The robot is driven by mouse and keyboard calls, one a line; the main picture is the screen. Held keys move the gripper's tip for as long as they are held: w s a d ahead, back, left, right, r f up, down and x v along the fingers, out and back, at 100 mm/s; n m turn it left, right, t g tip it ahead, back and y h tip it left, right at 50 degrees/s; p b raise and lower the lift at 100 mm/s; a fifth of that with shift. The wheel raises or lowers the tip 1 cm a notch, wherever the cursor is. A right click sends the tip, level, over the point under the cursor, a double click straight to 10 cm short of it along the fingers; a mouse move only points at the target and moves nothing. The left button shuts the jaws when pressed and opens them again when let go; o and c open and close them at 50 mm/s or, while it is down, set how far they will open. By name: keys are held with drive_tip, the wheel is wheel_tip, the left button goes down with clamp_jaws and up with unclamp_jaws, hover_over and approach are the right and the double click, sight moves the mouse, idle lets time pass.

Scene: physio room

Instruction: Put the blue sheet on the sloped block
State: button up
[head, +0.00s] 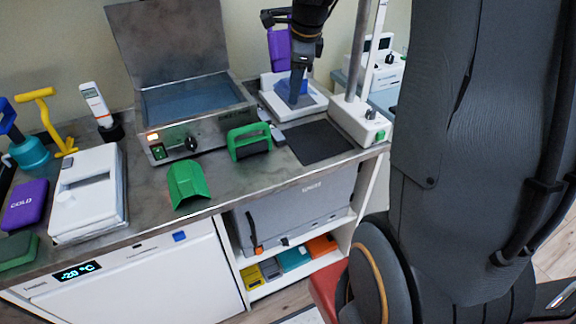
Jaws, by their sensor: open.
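The blue sheet (283,88) shows at the back right of the counter, partly hidden behind my gripper (296,98). It appears to lie against a white block (268,82) on a white base (315,103); this looks like the sloped block, but its slope is hard to make out. My gripper points down from above, right at the sheet, with its jaws open. I cannot tell whether the fingers touch the sheet.
An open-lidded water bath (195,110) stands left of the block. A green handled tool (249,142), a dark mat (318,142) and a white post base (360,122) are nearby. A green bent piece (187,184) lies near the front edge. A purple item (279,48) is behind.

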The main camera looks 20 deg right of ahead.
drive_tip(key=s+a+f+n, duration=0.2)
drive_tip(key=s+a+n, duration=0.1)
drive_tip(key=s+n, duration=0.3)
drive_tip(key=s+a+f+n+g, duration=0.1)
drive_tip(key=s+a+f+n, duration=0.2)
drive_tip(key=s+n, duration=0.4)
drive_tip(key=s+a+f+n+g, duration=0.1)
drive_tip(key=s+a+f+n, duration=0.2)
drive_tip(key=n, duration=0.7)
drive_tip(key=s+a, duration=0.2)
drive_tip(key=s, duration=0.2)
drive_tip(key=shift+f, duration=0.1)
drive_tip(key=shift+c, duration=0.3)
